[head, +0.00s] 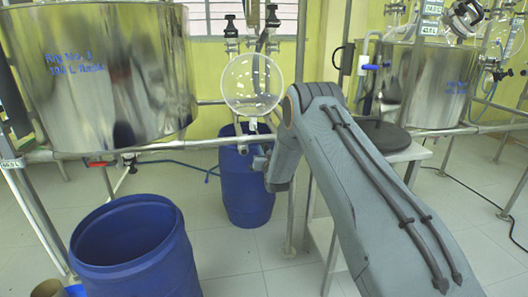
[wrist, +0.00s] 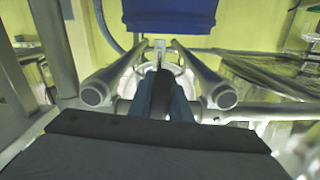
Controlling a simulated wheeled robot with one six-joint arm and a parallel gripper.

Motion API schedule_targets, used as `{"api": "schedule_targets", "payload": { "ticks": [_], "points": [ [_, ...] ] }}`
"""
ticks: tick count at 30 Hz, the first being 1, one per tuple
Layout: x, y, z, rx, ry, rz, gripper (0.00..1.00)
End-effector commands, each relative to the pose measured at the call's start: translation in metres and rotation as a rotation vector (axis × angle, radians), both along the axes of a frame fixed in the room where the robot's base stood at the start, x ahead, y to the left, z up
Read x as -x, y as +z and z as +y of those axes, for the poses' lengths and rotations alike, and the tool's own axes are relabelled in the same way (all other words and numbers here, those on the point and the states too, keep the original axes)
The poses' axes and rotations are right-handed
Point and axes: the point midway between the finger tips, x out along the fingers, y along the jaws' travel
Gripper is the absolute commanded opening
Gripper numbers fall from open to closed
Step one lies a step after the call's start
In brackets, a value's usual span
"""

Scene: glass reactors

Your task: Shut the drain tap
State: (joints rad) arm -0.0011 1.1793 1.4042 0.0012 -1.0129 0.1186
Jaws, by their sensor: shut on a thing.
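A round clear glass vessel (head: 252,85) hangs at the centre of the head view. Its drain outlet and tap (head: 243,149) show small just below it, above a blue drum. My arm reaches in from the lower right and ends beside this outlet; its own links hide most of the gripper there. In the wrist view my gripper (wrist: 161,74) has its dark fingers close together at the centre, shut on the tap's handle. The handle is mostly hidden between the fingers, so how far it is turned cannot be told.
An open blue drum (head: 135,250) stands at front left, and another blue drum (head: 246,190) stands below the glass vessel. A large steel vessel (head: 110,70) is at left. Metal rails and posts surround the outlet. A small table (head: 405,150) stands behind my arm.

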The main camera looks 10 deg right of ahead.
Motion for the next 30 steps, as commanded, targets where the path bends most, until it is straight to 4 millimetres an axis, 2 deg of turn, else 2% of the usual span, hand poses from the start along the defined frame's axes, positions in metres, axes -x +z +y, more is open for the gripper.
{"api": "schedule_targets", "payload": {
  "ticks": [30],
  "points": [
    [-0.0001, 0.0013, 0.0031, -0.918, -0.001, 0.000, 0.00]
  ]
}}
